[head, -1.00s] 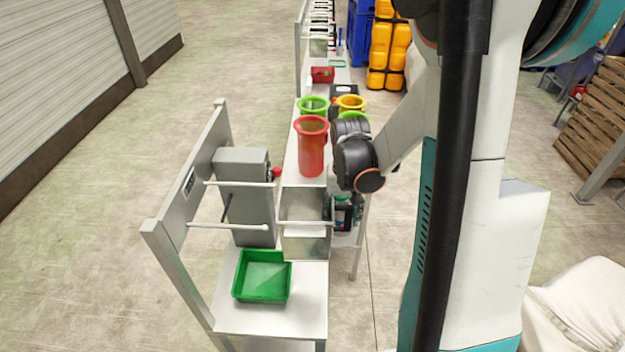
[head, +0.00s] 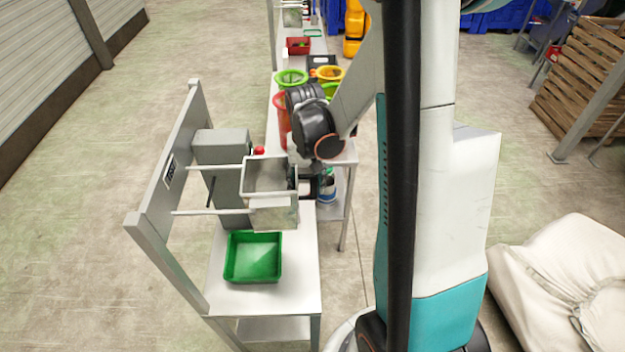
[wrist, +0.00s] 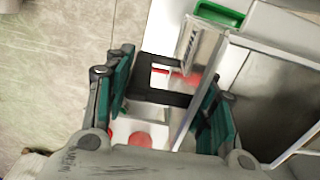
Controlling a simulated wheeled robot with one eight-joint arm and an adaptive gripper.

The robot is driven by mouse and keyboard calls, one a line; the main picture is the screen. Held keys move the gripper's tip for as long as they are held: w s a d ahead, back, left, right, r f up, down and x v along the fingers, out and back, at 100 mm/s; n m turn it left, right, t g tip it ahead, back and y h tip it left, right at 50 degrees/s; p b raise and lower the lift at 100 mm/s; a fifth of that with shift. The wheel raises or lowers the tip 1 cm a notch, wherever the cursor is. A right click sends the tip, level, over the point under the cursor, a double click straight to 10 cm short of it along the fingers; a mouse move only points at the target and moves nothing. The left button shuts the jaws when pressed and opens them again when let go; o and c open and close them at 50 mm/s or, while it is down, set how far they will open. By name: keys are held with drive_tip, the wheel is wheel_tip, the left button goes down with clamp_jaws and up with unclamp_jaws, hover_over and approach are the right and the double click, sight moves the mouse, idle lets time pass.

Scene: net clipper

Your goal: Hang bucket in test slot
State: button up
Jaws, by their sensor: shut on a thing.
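The bucket is a grey metal open-topped box (head: 272,214) in the head view. It hangs level in the air above the white table, at the right ends of two rods. The test slot is this pair of rods, an upper rod (head: 215,168) and a lower rod (head: 212,212), on a grey upright board with a dark label. The bucket overlaps the rod tips; I cannot tell whether they touch. My gripper (wrist: 167,98) is shut on the bucket's black handle (wrist: 165,96) in the wrist view. The bucket's metal wall (wrist: 285,90) is to its right.
A green tray (head: 253,279) sits on the white table below the bucket. A grey box-shaped device (head: 222,148) with a red knob stands behind the rods. Coloured containers, including a green one (head: 291,78), stand on the table behind. White sacks (head: 565,285) lie at right.

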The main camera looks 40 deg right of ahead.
drive_tip(key=w+a, duration=0.7)
drive_tip(key=a, duration=0.4)
drive_tip(key=shift+w+b, duration=0.15)
drive_tip(key=shift+b, duration=0.25)
idle(0.8)
drive_tip(key=shift+f+b, duration=1)
drive_tip(key=shift+b, duration=0.3)
idle(1.2)
drive_tip(key=o, duration=1.6)
drive_tip(key=shift+r, duration=0.1)
wheel_tip(320, 180, up, 12)
drive_tip(key=shift+f, duration=0.1)
